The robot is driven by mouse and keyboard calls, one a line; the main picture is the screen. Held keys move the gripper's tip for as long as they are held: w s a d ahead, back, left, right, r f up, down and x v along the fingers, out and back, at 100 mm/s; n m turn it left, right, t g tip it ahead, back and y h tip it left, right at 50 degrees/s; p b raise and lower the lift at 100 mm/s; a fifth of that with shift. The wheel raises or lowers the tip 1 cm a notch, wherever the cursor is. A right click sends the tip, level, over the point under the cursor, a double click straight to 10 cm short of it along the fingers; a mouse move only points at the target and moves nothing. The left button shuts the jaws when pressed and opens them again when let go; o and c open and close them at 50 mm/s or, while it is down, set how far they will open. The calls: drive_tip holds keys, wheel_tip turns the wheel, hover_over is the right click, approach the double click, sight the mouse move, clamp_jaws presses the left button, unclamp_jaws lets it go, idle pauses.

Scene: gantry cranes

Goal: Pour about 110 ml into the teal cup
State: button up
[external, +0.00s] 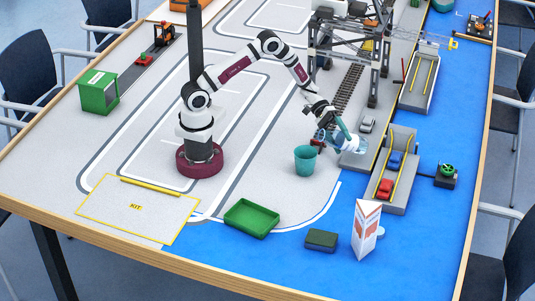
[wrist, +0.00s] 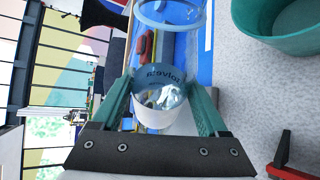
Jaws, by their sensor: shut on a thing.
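The teal cup (external: 305,161) stands upright and open on the grey mat, left of my gripper; its rim and part of its inside show at the top right of the wrist view (wrist: 284,40). My gripper (external: 341,137) is shut on a clear container (external: 353,159), to the right of the cup and apart from it. In the wrist view, my two teal fingers (wrist: 162,98) flank the container (wrist: 159,116), which bears printed lettering. A clear round rim (wrist: 168,20) shows beyond it. The liquid level and the container's exact tilt are hard to tell.
A grey barge (external: 398,190) with small cars is to the right. The gantry crane (external: 350,45) stands behind. The mat left of the cup is clear.

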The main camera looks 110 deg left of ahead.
sight(338, 132)
drive_tip(key=shift+s+d+r+n+g+h, duration=0.2)
drive_tip(key=shift+s+r+n+g, duration=0.1)
drive_tip(key=shift+r+n+g, duration=0.2)
drive_tip(key=shift+s+d+r+n+g+h, duration=0.25)
drive_tip(key=shift+r+n+g, duration=0.15)
drive_tip(key=shift+r+n, duration=0.2)
drive_tip(key=shift+s+d+r+n+g, duration=0.1)
drive_tip(key=shift+s+r+n+g, duration=0.1)
drive_tip(key=shift+n+g, duration=0.2)
drive_tip(key=shift+w+r+n+g+h, duration=0.1)
drive_tip(key=shift+r+n+g+h, duration=0.1)
drive_tip(key=shift+n+g+h, duration=0.35)
drive_tip(key=shift+w+r+n+g+h, duration=0.15)
drive_tip(key=shift+n+g+h, duration=0.2)
drive_tip(key=shift+n, duration=0.3)
drive_tip(key=n+g+h, duration=0.1)
drive_tip(key=n, duration=0.1)
drive_tip(key=shift+n+g+b, duration=0.3)
idle(0.7)
